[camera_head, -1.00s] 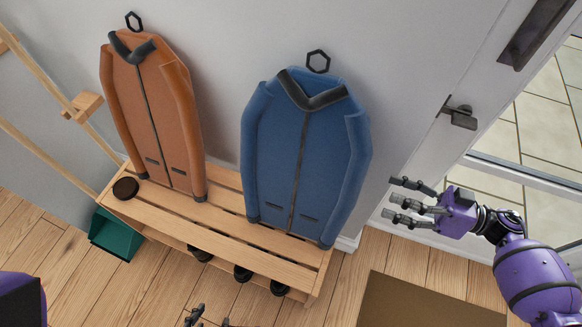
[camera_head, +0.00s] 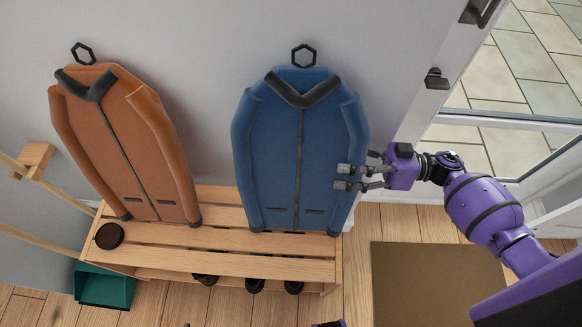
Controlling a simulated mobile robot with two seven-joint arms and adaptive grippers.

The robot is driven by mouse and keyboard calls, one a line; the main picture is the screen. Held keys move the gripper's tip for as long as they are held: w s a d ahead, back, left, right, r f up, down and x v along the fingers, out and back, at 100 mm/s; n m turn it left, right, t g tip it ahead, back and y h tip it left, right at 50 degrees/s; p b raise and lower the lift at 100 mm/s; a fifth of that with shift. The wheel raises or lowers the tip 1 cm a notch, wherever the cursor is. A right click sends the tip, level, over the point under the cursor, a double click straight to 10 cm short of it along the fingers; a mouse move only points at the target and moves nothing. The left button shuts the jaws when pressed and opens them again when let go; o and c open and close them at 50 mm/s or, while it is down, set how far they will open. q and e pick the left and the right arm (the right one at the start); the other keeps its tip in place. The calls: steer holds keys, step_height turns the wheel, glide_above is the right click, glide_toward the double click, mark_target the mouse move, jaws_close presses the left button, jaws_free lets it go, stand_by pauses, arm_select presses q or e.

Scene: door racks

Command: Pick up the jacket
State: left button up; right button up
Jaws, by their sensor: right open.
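A blue jacket (camera_head: 272,150) with a dark collar stands upright against the wall over the bench, a black hexagonal ring above its collar. An orange jacket (camera_head: 115,135) stands likewise to its left. My right gripper (camera_head: 345,177) is open at the blue jacket's right sleeve. Its fingertips overlap the sleeve's edge in the picture, and I cannot tell whether they touch. Both jackets' lower ends meet the bench. A small purple and dark part (camera_head: 330,324) shows at the bottom edge; I cannot make out the left gripper.
The slatted wooden bench (camera_head: 200,262) has a dark round object (camera_head: 110,236) on its left end and dark shoes (camera_head: 255,285) below. A green bin (camera_head: 105,288) and wooden rack stand left. A brown mat (camera_head: 430,285) lies right, near the glazed door (camera_head: 500,120).

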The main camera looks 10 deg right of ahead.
mark_target(315, 163)
steer(key=x, duration=0.4)
steer(key=p+x, duration=0.1)
steer(key=x, duration=0.2)
steer(key=shift+s+a+r, duration=0.15)
steer(key=shift+a+r, duration=0.05)
steer(key=shift+r, duration=0.1)
steer(key=shift+c, duration=0.2)
jaws_close()
